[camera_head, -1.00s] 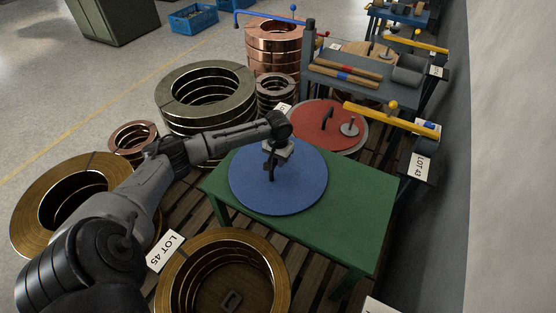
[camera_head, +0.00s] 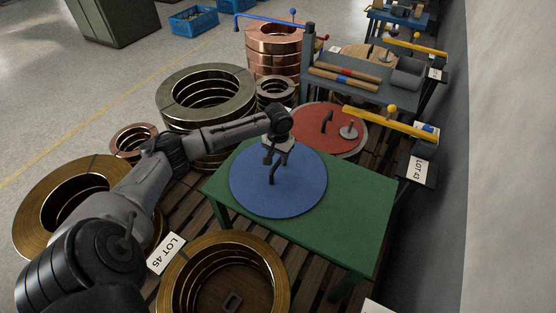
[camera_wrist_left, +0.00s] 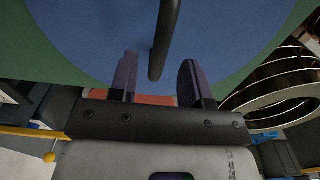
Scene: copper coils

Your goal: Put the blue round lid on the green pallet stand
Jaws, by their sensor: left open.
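The blue round lid (camera_head: 303,190) lies flat on the green pallet stand (camera_head: 360,213), over its left part. A dark upright handle (camera_head: 272,179) rises from the middle of the lid. My left gripper (camera_head: 273,158) is open just above the handle, with the handle's top near its fingers. In the left wrist view, the two fingers of the left gripper (camera_wrist_left: 157,82) are spread apart, and the handle (camera_wrist_left: 165,38) shows between them against the blue lid (camera_wrist_left: 100,32). I cannot tell whether a finger touches the handle. My right gripper is out of view.
A red round lid (camera_head: 310,122) lies behind the stand. Brass coils (camera_head: 265,250) stand in front and at left, a grey coil (camera_head: 170,105) behind my arm, and copper coils (camera_head: 273,60) farther back.

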